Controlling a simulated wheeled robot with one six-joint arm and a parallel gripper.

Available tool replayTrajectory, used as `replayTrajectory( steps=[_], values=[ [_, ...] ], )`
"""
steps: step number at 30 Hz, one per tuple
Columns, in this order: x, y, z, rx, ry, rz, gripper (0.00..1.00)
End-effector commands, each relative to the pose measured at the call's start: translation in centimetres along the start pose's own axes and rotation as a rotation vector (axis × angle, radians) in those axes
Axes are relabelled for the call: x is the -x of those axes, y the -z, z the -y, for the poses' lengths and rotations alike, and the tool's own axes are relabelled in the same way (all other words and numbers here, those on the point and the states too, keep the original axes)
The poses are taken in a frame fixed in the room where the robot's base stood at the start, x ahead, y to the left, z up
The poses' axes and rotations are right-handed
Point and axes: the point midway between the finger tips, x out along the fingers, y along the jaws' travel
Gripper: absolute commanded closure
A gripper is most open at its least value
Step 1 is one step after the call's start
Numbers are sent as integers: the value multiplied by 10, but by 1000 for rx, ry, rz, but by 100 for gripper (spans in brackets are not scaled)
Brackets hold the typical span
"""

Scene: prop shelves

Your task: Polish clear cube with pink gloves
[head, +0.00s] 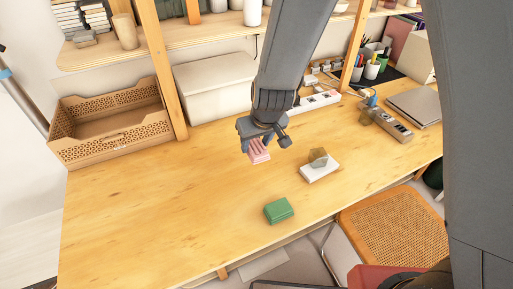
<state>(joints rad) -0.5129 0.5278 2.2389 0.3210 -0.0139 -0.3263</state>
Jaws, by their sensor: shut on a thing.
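The pink gloves (259,156) hang below my gripper (257,145), which is shut on them over the middle of the wooden table. Whether the gloves touch the tabletop I cannot tell. The clear cube (318,157), see-through with a brownish-grey tint, rests on a white block (320,172) to the right of the gloves. My gripper is apart from the cube. The gripper's fingers are partly hidden by its own body.
A green box (278,210) lies near the table's front edge. A wicker-look basket (112,128) and a white bin (215,88) stand at the back left. A power strip (316,102), pen cups and a laptop (415,106) are at the back right.

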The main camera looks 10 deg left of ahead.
Motion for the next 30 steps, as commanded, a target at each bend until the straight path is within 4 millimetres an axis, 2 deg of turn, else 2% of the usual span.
replayTrajectory(
  steps=[1,9,15,18,24,30],
  values=[
    [-4,5,-15,-19,-9,0,72],
    [-21,26,-94,-87,-39,6,72],
    [-30,34,-153,-131,-54,4,72],
    [-33,36,-176,-148,-57,2,72],
    [-35,38,-204,-167,-62,-3,72],
    [-39,36,-210,-171,-62,-4,72]
  ],
)
